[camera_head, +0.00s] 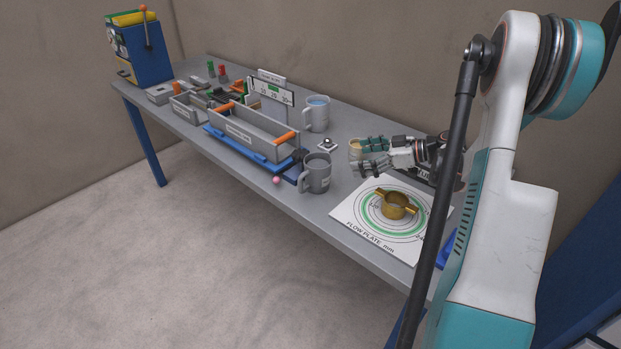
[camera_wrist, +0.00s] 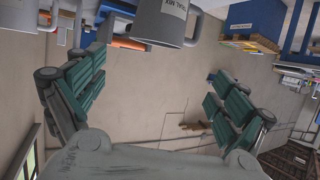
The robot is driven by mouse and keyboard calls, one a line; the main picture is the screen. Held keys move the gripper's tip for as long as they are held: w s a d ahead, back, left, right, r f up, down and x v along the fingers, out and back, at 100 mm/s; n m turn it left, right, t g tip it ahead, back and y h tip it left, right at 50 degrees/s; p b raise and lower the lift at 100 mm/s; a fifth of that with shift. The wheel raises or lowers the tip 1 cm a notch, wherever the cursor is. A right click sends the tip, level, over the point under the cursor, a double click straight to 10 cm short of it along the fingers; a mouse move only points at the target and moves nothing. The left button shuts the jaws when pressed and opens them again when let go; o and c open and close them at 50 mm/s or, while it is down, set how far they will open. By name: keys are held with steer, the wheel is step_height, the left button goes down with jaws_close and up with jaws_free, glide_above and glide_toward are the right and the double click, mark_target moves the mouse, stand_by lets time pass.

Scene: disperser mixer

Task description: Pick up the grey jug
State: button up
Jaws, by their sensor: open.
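A grey jug (camera_head: 316,174) with a side handle and a small label stands upright near the front edge of the bench. A second, lighter grey jug (camera_head: 316,114) with something bluish inside stands farther back. My gripper (camera_head: 360,158) is open and empty, to the right of the nearer jug and apart from it. In the wrist view, a grey labelled jug (camera_wrist: 158,22) shows upside down at the top, beyond the spread green-padded fingers of my gripper (camera_wrist: 157,72). Its upper edge is cut off by the frame.
A brass two-handled ring (camera_head: 396,206) sits on a white flow plate sheet (camera_head: 350,216) below my gripper. A grey tray (camera_head: 262,140) with orange handles on a blue base stands left of the jugs.

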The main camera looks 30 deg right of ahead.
steer(key=b, duration=0.2)
glide_toward(306, 162)
steer(key=shift+b+x, duration=1.25)
steer(key=shift+x, duration=1.5)
steer(key=shift+d+f, duration=0.1)
steer(key=shift+d, duration=0.15)
steer(key=shift+c, duration=0.4)
steer(key=c, duration=1.7)
steer(key=shift+o, duration=0.2)
step_height(306, 162, up, 20)
steer(key=p, duration=0.6)
steer(key=shift+p, duration=0.35)
